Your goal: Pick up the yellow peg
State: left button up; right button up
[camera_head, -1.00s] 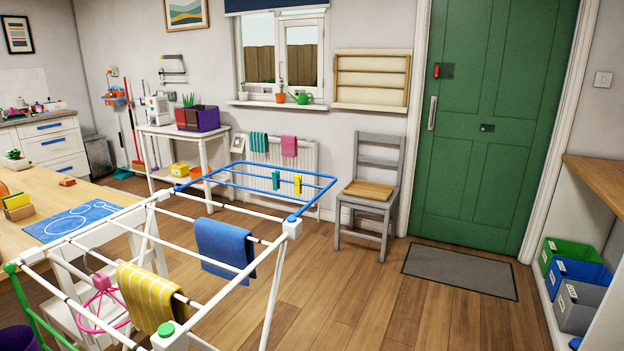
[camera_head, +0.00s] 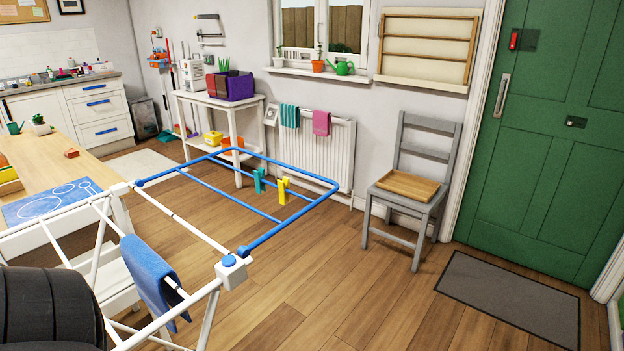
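The yellow peg (camera_head: 283,190) is clipped upright on a thin blue rail of the drying rack (camera_head: 292,235). A teal peg (camera_head: 259,180) is clipped just to its left on the same rail. The blue end frame of the rack surrounds both pegs. No gripper shows in the view. A dark rounded shape fills the bottom left corner and hides part of the rack; I cannot tell what it is.
A blue towel (camera_head: 152,280) hangs on the rack's near part. A grey chair (camera_head: 418,152) holding a wooden tray (camera_head: 408,186) stands right of the rack. A wooden table (camera_head: 45,158) is at the left. The floor between rack, chair and doormat (camera_head: 508,301) is clear.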

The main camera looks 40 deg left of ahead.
aim_at(283, 196)
jog(key=i, duration=1.4)
jog(key=i+u, duration=0.3)
jog(key=i, duration=0.2)
jog(key=i+l+u, duration=0.25)
jog(key=i, duration=0.2)
jog(key=u, duration=1.5)
